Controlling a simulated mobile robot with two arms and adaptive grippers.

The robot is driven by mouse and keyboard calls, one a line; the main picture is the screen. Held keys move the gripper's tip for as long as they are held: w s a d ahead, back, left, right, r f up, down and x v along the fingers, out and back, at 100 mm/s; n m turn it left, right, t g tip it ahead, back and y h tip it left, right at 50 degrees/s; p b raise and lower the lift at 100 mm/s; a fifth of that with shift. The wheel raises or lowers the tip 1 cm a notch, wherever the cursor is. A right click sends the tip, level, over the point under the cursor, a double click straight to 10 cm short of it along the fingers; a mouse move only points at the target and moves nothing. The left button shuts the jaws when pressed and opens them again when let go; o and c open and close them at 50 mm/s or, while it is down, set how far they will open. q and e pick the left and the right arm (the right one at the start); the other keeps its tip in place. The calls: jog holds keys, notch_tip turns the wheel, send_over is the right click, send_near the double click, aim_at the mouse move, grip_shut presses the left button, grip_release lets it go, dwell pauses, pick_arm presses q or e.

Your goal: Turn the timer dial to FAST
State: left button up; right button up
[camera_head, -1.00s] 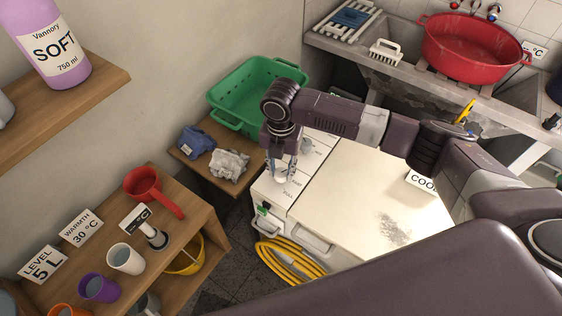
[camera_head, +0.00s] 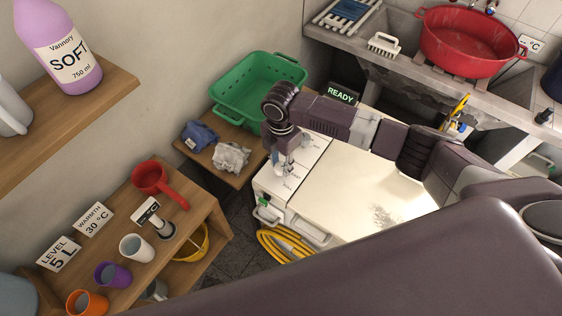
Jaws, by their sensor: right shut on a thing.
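The white machine (camera_head: 350,195) stands in the middle, with a control strip along its left side. My right gripper (camera_head: 281,170) points down over the front part of this strip. It is shut on a small dial there, which is mostly hidden by the fingers. Small print lies on the strip around the dial, too small to read surely, so the dial's setting cannot be told. My left gripper is not in view.
A green basket (camera_head: 232,113) and cloths (camera_head: 231,157) sit behind my right gripper. Yellow hose (camera_head: 283,249) hangs at the machine's front. A READY sign (camera_head: 342,93) shows beyond my forearm. A shelf with cups (camera_head: 136,247) and a red dipper (camera_head: 150,176) is at left.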

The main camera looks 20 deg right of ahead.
aim_at(281, 166)
jog(key=shift+w+r, duration=0.1)
jog(key=o, duration=1)
jog(key=shift+o, duration=0.7)
notch_tip(281, 166, up, 12)
